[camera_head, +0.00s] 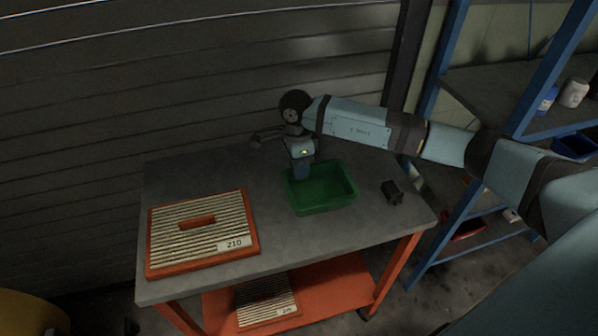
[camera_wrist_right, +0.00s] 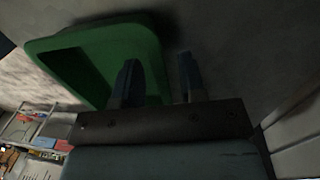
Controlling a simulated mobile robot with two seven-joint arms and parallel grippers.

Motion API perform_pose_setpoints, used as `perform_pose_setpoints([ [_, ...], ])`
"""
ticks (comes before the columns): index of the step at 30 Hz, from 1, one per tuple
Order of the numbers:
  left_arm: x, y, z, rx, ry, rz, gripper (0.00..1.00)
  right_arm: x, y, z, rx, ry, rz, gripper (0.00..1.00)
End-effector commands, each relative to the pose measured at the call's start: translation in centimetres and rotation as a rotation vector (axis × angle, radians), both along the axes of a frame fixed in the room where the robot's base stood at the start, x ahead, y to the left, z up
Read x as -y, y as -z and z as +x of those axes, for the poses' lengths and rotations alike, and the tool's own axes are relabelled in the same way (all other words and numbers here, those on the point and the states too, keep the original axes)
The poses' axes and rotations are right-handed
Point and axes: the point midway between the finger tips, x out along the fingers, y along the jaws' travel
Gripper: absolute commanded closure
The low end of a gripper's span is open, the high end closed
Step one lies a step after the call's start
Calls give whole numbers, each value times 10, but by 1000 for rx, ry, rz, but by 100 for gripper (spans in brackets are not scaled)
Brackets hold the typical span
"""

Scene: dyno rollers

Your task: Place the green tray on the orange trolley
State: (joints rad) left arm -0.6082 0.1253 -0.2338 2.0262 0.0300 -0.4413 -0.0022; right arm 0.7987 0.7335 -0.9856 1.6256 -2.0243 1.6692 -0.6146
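The green tray (camera_head: 338,205) is at the right half of the grey top of the orange trolley (camera_head: 285,245) and looks level; whether its whole base touches the top is hard to tell. My right gripper (camera_head: 302,172) points down at the tray's back left edge. In the right wrist view, the fingers of my right gripper (camera_wrist_right: 158,82) stand apart, one over the green tray (camera_wrist_right: 95,45) and one outside its rim, with a gap beside the rim. My left gripper is not in view.
An orange-framed ribbed panel marked 210 (camera_head: 200,230) lies on the trolley's left half. A small dark object (camera_head: 392,190) sits right of the tray. Another ribbed panel (camera_head: 268,298) lies on the lower shelf. A blue-framed rack (camera_head: 490,90) stands right, a slatted wall (camera_head: 150,80) behind.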

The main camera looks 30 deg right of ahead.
Motion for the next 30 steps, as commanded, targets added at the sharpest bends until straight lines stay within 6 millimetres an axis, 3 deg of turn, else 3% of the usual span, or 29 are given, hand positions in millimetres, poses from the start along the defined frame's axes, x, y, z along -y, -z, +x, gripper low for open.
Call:
perform_pose_setpoints([
  [6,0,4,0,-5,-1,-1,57,2,-49,6,4,0,-1,62],
  [12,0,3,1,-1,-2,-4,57,2,-81,9,3,0,-1,62],
  [18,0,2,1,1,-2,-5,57,3,-94,10,0,0,-1,62],
  [30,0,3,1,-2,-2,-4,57,3,-95,10,0,1,-1,62],
])
